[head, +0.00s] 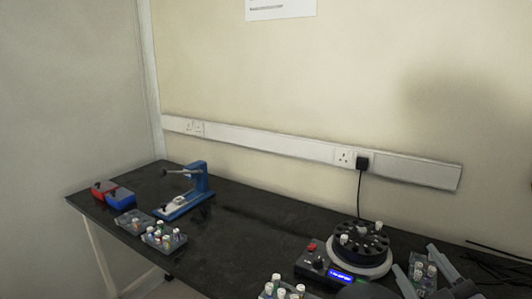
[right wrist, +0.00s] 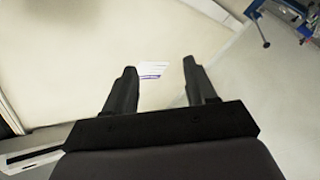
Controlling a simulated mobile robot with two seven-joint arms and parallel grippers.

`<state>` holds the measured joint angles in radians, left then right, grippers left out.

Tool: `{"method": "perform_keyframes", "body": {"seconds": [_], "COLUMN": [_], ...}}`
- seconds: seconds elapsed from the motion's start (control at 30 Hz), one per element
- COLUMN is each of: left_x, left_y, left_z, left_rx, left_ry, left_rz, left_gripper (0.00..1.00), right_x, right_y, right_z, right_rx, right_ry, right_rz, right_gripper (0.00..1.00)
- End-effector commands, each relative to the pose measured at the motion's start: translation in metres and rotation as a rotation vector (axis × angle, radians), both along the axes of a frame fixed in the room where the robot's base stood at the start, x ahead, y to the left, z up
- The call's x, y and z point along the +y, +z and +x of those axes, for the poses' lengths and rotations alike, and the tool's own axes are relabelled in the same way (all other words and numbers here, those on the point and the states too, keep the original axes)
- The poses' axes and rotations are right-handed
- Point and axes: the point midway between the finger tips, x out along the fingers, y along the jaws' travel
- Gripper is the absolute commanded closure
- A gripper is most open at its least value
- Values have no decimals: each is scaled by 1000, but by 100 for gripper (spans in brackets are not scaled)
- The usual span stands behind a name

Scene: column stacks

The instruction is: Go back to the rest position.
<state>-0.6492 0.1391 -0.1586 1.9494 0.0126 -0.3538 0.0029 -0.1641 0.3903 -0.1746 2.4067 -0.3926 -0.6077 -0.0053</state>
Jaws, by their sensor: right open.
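My right gripper (head: 413,257) shows at the lower right of the head view, with its two grey fingers apart and nothing between them. It appears over the bench's right part, beside a grey rack (head: 417,259) with several white-capped vials, which it partly hides. In the right wrist view the two dark fingers of this gripper (right wrist: 159,66) are spread and empty, with a pale wall and a sheet of paper (right wrist: 153,70) beyond. My left gripper is in neither view.
A round black carousel (head: 345,253) with vials stands beside a control box (head: 309,262). More vial racks (head: 148,240) (head: 265,295), a blue press (head: 203,183), and red (head: 100,191) and blue (head: 121,196) boxes stand on the dark bench (head: 235,240). The bench's middle is clear.

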Motion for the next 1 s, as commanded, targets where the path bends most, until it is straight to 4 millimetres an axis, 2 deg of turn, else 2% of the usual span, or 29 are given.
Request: {"method": "perform_keyframes", "body": {"seconds": [0.03,0.13,0.2,0.3,0.4,0.6,0.73,1.0], "left_x": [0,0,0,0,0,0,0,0], "left_y": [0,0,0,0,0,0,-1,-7], "left_z": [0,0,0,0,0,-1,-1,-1], "left_rx": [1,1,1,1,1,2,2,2], "left_ry": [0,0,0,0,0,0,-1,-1], "left_rz": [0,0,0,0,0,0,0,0], "left_gripper": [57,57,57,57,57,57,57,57], "right_x": [-6,-14,-16,-14,-10,2,11,17], "right_y": [-29,-85,-122,-164,-194,-231,-246,-277], "right_z": [-6,-27,-47,-80,-112,-170,-207,-182], "right_rx": [117,359,527,738,909,1186,1348,1237], "right_ry": [-40,-118,-165,-217,-255,-302,-323,-265], "right_rz": [56,157,219,287,335,402,434,456], "right_gripper": [44,44,44,44,44,44,44,44]}}
